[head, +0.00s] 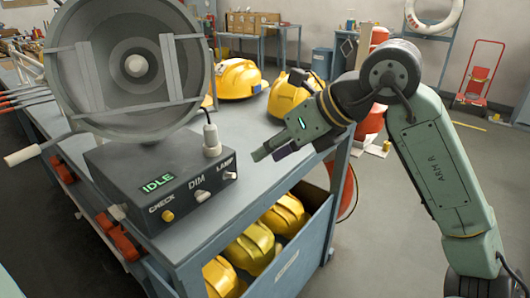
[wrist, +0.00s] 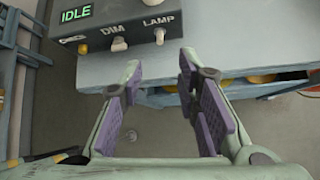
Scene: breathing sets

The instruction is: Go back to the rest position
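My gripper (head: 268,153) hangs at the right edge of the workbench in the head view, on the end of my green arm. In the wrist view my gripper (wrist: 160,75) has its two purple-padded fingers apart, with nothing between them. A grey control box (head: 135,165) with a big round lamp (head: 140,65) stands on the bench. Its display (head: 157,184) reads IDLE. The CHECK button (head: 167,216), DIM switch (head: 201,196) and LAMP switch (head: 230,175) are on its front. In the wrist view the box (wrist: 140,14) lies beyond the fingertips, apart from them.
The workbench (head: 265,122) carries yellow helmets (head: 238,79) at the back. More yellow helmets (head: 255,245) sit in an open drawer (head: 290,264) below. A red hand truck (head: 478,75) stands at the far right. The grey floor (head: 375,240) right of the bench is mostly clear.

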